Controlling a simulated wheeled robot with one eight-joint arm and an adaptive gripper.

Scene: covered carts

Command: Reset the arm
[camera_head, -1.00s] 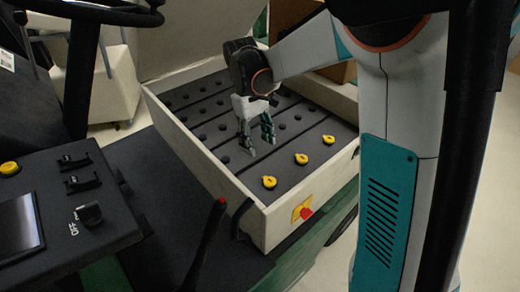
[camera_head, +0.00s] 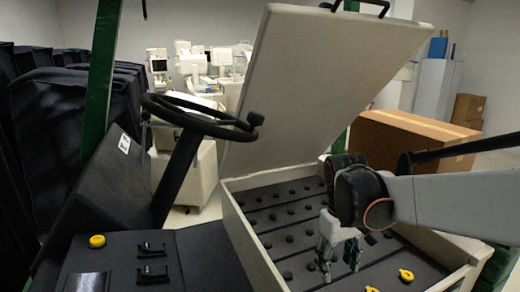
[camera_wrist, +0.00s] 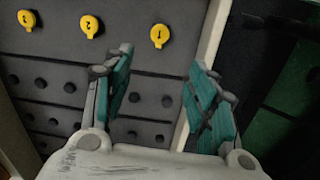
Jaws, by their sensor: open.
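My gripper (camera_head: 340,262) hangs over the open box (camera_head: 246,232) in the head view, its fingers pointing down. Its teal fingers are spread apart with nothing between them. In the wrist view my gripper (camera_wrist: 160,95) is open above the dark panel with rows of black knobs. Yellow numbered tags (camera_wrist: 90,27) lie on the panel beyond the fingertips. Two yellow tags (camera_head: 406,275) also show at the bottom right of the head view. My arm reaches in from the right.
The box's raised lid (camera_head: 325,85) stands behind my gripper. A steering wheel (camera_head: 200,115) and a console with a yellow button (camera_head: 97,241) are at the left. A cardboard box (camera_head: 415,140) stands behind my arm. Covered carts (camera_head: 80,120) line the back left.

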